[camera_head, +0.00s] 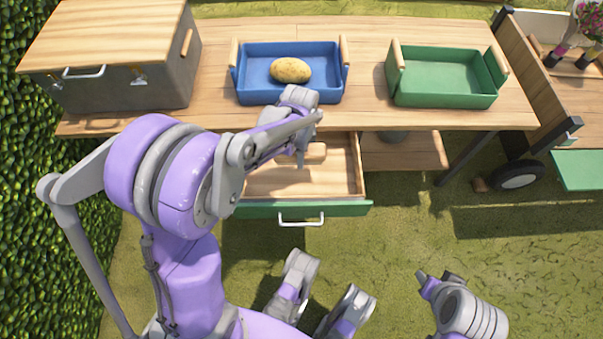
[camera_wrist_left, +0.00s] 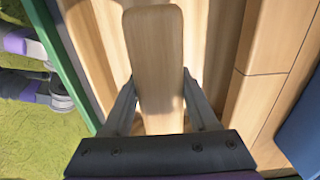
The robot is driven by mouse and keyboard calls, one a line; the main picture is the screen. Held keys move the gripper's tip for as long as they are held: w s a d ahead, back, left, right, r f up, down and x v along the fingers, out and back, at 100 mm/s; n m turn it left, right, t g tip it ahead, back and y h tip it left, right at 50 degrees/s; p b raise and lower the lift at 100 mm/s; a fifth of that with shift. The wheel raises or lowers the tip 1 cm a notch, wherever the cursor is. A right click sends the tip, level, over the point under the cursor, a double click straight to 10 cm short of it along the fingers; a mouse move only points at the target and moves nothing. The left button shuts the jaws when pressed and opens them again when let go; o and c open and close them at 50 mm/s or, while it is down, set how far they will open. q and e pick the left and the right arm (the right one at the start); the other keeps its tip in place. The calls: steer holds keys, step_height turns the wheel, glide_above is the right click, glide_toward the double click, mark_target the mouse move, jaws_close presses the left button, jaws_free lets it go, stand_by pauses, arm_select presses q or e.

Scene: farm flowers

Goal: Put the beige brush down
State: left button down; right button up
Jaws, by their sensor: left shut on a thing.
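The beige brush (camera_wrist_left: 155,60) is a long pale wooden piece with a rounded end in the left wrist view. My left gripper (camera_wrist_left: 157,108) is shut on it, one finger on each side. In the head view my left gripper (camera_head: 303,153) points down into the open drawer (camera_head: 265,183), and part of the brush (camera_head: 317,152) shows beside the fingers. Whether the brush touches the drawer floor is not clear. My right gripper (camera_head: 440,284) is low at the right, away from the table; its jaws are not clear.
The drawer's green front (camera_head: 345,209) sticks out below the table (camera_head: 350,117). On the table are a blue tray (camera_head: 240,82) with a potato (camera_head: 291,70), a green tray (camera_head: 445,98) and a grey box (camera_head: 130,90). A cart (camera_head: 545,85) stands at the right. The drawer floor looks mostly clear.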

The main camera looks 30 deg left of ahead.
mark_target(300, 174)
arm_select(q)
step_height(300, 174, down, 9)
steer(key=shift+r+b, duration=0.1)
steer(key=shift+b, duration=1.05)
steer(key=shift+f, duration=0.2)
steer(key=shift+c, duration=0.9)
jaws_free()
steer(key=shift+r, duration=0.1)
